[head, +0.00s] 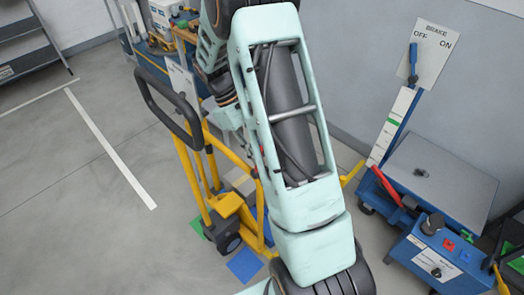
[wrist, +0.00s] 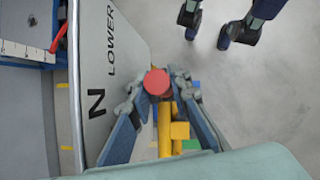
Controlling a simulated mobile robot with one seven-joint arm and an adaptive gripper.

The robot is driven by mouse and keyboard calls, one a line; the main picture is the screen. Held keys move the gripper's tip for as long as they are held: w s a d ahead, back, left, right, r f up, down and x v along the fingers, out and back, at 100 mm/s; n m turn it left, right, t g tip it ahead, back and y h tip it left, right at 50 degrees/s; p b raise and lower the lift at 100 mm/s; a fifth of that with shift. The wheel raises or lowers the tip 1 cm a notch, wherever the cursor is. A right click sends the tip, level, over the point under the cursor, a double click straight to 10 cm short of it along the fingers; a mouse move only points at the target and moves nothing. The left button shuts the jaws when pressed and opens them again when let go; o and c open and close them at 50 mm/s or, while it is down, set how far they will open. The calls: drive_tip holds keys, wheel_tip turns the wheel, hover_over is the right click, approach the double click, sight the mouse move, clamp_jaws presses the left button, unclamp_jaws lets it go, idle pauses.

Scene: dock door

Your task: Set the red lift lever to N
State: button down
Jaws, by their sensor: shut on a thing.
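In the wrist view the round red knob (wrist: 156,80) of a lever sits between the two fingertips of my gripper (wrist: 157,88). The gripper is shut on it. The lever's shaft below the knob is largely hidden. A grey plate with black lettering stands just left of the fingers. It carries the N mark (wrist: 96,103) and the LOWER mark (wrist: 112,48). The knob is right of the plate, at a height between LOWER and N. In the head view my arm fills the middle, and the gripper and the held knob are out of sight.
A yellow hand truck (head: 207,160) with a black loop handle stands left of my arm. At right are a blue lift cart (head: 440,180), a red handle (head: 386,187) and a brake board (head: 424,55) with a blue lever. The floor at left is clear.

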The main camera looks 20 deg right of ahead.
drive_tip(key=shift+w+a+g+p, duration=0.2)
drive_tip(key=shift+w+g+p, duration=0.2)
drive_tip(key=shift+w+g, duration=0.25)
drive_tip(key=c, duration=2)
unclamp_jaws()
drive_tip(key=shift+c, duration=0.2)
drive_tip(key=v, duration=1.2)
drive_tip(key=shift+a, duration=0.2)
